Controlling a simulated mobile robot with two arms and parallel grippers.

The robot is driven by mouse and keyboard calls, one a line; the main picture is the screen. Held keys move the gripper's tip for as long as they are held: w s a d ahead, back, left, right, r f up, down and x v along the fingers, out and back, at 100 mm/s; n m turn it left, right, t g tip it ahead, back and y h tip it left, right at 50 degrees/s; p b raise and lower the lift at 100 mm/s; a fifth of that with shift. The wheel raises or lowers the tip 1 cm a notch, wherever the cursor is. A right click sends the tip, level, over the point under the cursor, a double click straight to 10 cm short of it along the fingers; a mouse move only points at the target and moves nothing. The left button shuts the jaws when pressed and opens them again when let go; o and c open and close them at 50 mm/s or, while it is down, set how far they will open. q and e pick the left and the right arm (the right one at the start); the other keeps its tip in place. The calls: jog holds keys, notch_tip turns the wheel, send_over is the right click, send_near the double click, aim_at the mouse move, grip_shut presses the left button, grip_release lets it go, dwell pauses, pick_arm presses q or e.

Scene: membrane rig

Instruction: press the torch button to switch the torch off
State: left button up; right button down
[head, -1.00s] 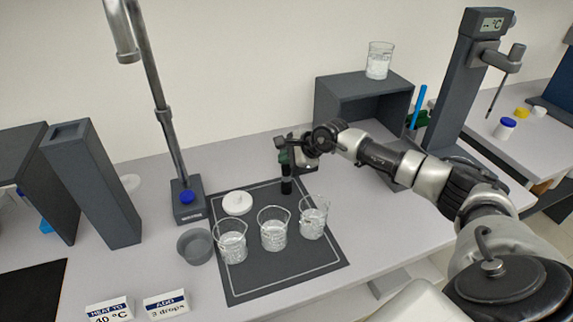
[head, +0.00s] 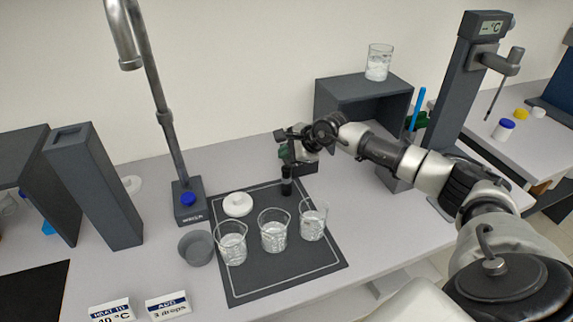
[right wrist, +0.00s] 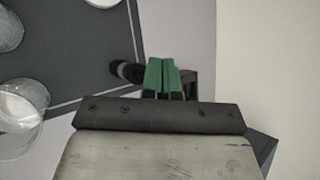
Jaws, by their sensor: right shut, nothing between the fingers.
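The torch (head: 287,187) is a small dark cylinder, apparently upright near the back edge of the dark mat (head: 297,273). In the right wrist view the torch (right wrist: 127,71) shows just left of my fingertips. My right gripper (head: 284,154) is above and slightly behind the torch, with a small gap seen between them. In the right wrist view its green fingers (right wrist: 170,76) are together with nothing between them. I cannot make out the button or whether the torch is lit. My left gripper is not in view.
Three glass beakers (head: 273,238) stand on the mat in front of the torch, beside a white lid (head: 237,204). A grey bowl (head: 196,247) and a tap stand (head: 188,210) are to the left. A grey shelf box (head: 365,88) carrying a beaker stands behind my right arm.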

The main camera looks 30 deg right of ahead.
aim_at(286, 168)
notch_tip(286, 168, up, 5)
jog(key=shift+r+p, duration=0.1)
jog(key=shift+p, duration=1.05)
